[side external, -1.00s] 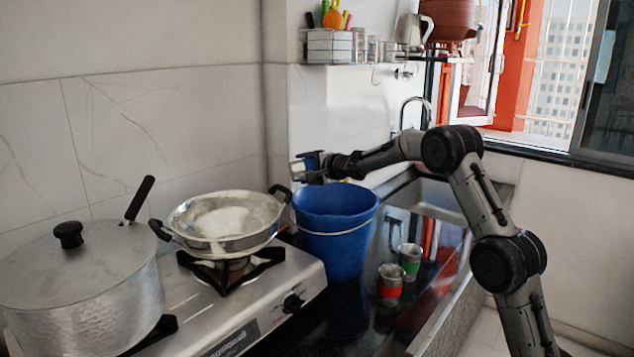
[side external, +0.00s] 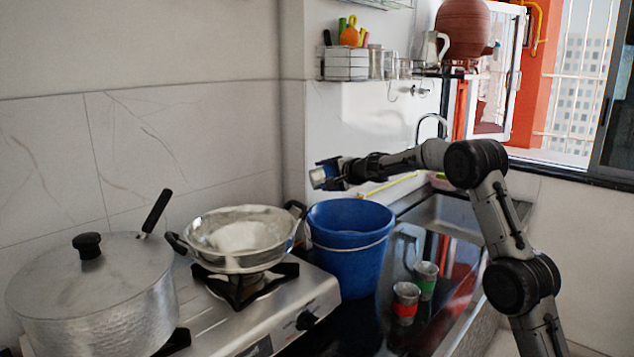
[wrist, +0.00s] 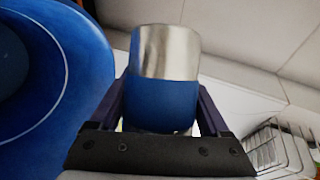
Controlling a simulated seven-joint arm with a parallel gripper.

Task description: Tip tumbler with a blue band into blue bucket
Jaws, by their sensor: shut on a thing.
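The steel tumbler with a blue band (wrist: 163,98) is between the fingers of my gripper (wrist: 160,115) in the wrist view. My gripper is shut on it at the blue band. In the side view my gripper (side external: 335,174) holds the tumbler (side external: 318,177) above the height of the bucket's rim, near its back left. The tumbler looks tilted there, close to lying on its side. What is inside it cannot be seen. The blue bucket (side external: 349,256) stands upright on the dark counter. Its rim and inner wall also fill the left of the wrist view (wrist: 80,60).
A red-banded tumbler (side external: 405,306) and a green-banded tumbler (side external: 426,280) stand on the counter right of the bucket. A steel pan (side external: 240,240) on the stove and a large lidded pot (side external: 95,290) are to the left. A wire rack (wrist: 275,145) shows in the wrist view.

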